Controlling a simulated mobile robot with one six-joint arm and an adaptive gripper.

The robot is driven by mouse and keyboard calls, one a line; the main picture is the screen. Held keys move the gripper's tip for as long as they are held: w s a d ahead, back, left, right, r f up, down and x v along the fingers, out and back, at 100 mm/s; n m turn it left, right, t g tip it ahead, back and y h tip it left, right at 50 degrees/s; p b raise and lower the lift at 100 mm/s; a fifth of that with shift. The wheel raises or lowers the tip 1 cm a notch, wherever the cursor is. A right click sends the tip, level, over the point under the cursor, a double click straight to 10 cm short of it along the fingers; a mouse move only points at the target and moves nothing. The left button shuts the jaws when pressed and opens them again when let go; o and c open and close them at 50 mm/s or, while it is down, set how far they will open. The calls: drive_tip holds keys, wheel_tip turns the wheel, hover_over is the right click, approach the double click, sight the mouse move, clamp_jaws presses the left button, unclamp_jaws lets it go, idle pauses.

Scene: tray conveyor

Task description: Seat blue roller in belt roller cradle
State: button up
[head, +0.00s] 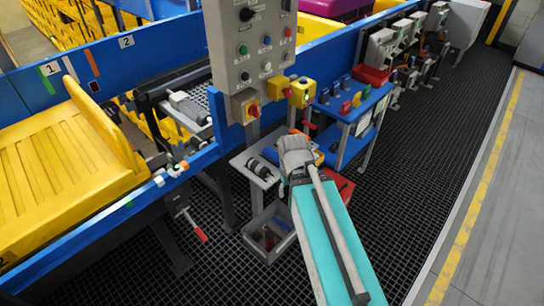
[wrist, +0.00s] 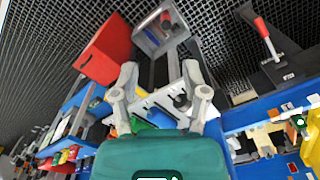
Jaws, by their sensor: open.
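My gripper shows in the wrist view (wrist: 160,76), its two pale fingers spread apart with nothing between them. In the head view my arm covers much of it. I cannot clearly pick out the blue roller; a small blue item (wrist: 152,32) lies in a grey bin beside a red one. A small grey shelf (head: 240,160) holds dark cylindrical parts, left of my gripper in the head view. A pale cylinder (head: 190,107) sits in a gap of the conveyor. I cannot tell which of these is the belt roller cradle.
The grey bin (head: 253,240) stands on the dark grid floor below the shelf. A grey button panel (head: 245,85) rises above it. A blue rack (head: 350,112) with coloured parts stands to the right. A yellow tray (head: 60,165) sits on the blue-sided conveyor. The floor at right is clear.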

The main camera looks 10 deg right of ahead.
drive_tip(key=o, duration=0.4)
drive_tip(key=shift+w, duration=0.15)
drive_tip(key=shift+o, duration=0.4)
drive_tip(key=shift+w+d+m, duration=0.3)
drive_tip(key=shift+w+m, duration=0.3)
drive_tip(key=shift+m, duration=0.2)
drive_tip(key=m+t+y+b, duration=0.1)
drive_tip(key=m+t+y, duration=0.25)
drive_tip(key=m, duration=2.35)
approach(275, 153)
drive_tip(key=shift+s+a+r+h, duration=0.1)
drive_tip(key=shift+s+r+h, duration=0.1)
drive_tip(key=shift+r, duration=0.25)
drive_tip(key=shift+s+a+r+h, duration=0.15)
drive_tip(key=shift+s+r, duration=0.05)
drive_tip(key=shift+r, duration=0.25)
drive_tip(key=shift+f, duration=0.15)
drive_tip(key=b+x, duration=0.8)
drive_tip(key=shift+w+f, duration=0.15)
